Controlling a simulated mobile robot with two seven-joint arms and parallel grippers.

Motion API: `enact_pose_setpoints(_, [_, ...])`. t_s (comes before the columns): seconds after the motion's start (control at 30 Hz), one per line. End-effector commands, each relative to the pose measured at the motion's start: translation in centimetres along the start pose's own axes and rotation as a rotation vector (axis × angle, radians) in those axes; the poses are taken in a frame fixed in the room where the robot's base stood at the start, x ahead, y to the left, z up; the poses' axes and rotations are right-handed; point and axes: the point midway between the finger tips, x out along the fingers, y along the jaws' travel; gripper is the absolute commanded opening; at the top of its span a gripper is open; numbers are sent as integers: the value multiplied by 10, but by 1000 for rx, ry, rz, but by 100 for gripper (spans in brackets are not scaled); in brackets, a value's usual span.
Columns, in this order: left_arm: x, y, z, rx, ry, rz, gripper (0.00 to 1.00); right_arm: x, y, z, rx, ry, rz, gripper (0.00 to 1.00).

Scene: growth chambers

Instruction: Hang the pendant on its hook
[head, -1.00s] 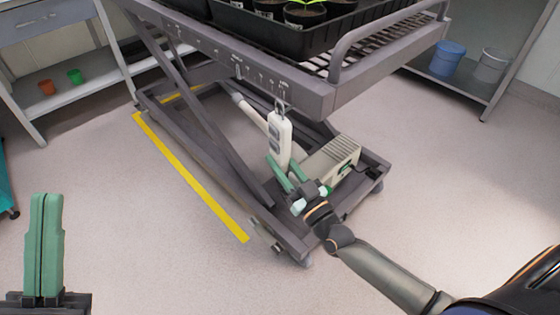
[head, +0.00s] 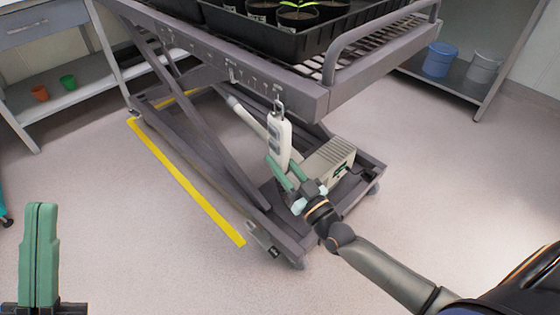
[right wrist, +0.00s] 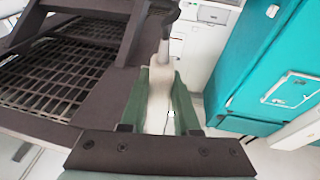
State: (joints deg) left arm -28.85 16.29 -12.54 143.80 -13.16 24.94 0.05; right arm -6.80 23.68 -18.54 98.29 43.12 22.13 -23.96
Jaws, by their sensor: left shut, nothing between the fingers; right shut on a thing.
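The pendant (head: 279,142) is a pale handset with grey markings and a metal loop (head: 279,107) on top. It hangs nearly upright just below the side rail of the lift cart, its loop overlapping the rail's lower edge. I cannot tell whether the loop is around a hook. Small hooks (head: 233,76) line the rail. My right gripper (head: 281,170) is shut on the pendant's lower end. In the right wrist view, the pendant (right wrist: 160,85) sits between the green fingers (right wrist: 164,92). My left gripper (head: 40,215) is shut and empty at the lower left, away from the cart.
The lift cart (head: 310,98) carries a black tray (head: 270,35) of potted plants above the pendant. A beige box (head: 328,163) sits on its base behind my right gripper. Yellow tape (head: 185,182) marks the floor. Shelves stand at the left and upper right. Floor in front is clear.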

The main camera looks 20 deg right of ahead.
Motion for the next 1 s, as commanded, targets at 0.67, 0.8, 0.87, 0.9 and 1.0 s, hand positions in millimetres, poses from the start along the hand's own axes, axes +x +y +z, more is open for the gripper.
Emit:
enact_pose_setpoints(0.67, [-10,5,9,0,1,0,0,-4,0,18,0,2,0,0])
enact_pose_setpoints(0.8, [-9,4,8,1,2,0,0,-4,0,18,0,2,0,0])
enact_pose_setpoints(0.87, [-9,4,8,2,3,0,0,-4,0,18,1,2,0,0])
enact_pose_setpoints(0.9, [-9,4,8,2,4,0,0,-4,0,18,1,2,0,34])
enact_pose_setpoints(1.0, [-8,4,8,3,6,0,0,-4,0,18,1,1,0,45])
